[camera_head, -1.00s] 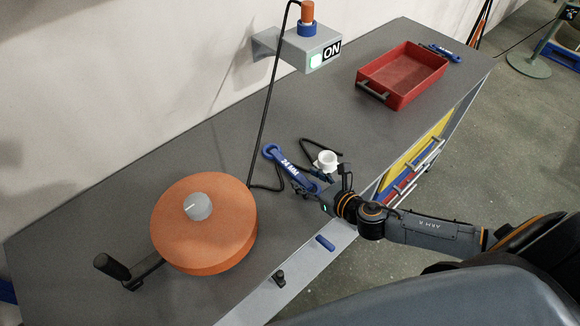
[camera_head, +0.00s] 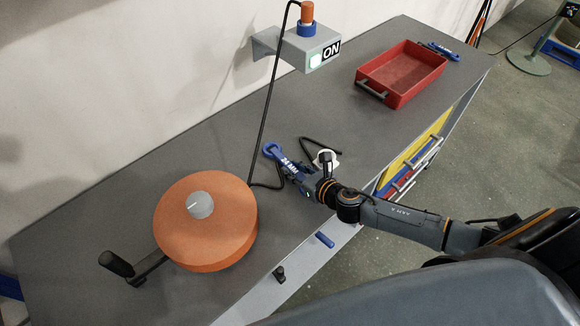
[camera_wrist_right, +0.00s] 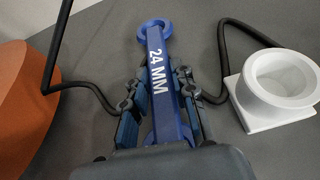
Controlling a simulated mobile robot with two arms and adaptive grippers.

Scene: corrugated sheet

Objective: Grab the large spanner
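The large spanner (camera_head: 271,151) is blue with "24 MM" in white. It lies on the grey workbench, its ring end pointing away from my right arm. My right gripper (camera_head: 290,172) is low over its shaft. In the right wrist view the spanner (camera_wrist_right: 157,62) runs between the two fingers of my right gripper (camera_wrist_right: 162,92), one on each side. The fingers look open, with narrow gaps beside the shaft. The gripper body hides the spanner's near end. My left gripper is not in view.
A white round fitting (camera_wrist_right: 283,84) stands close to the right finger. A black cable (camera_head: 263,120) runs near the spanner. An orange wheel (camera_head: 230,225) is at left. A red tray (camera_head: 405,70) and another blue spanner (camera_head: 445,53) are at the far end. The bench (camera_head: 215,150) has clear room behind.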

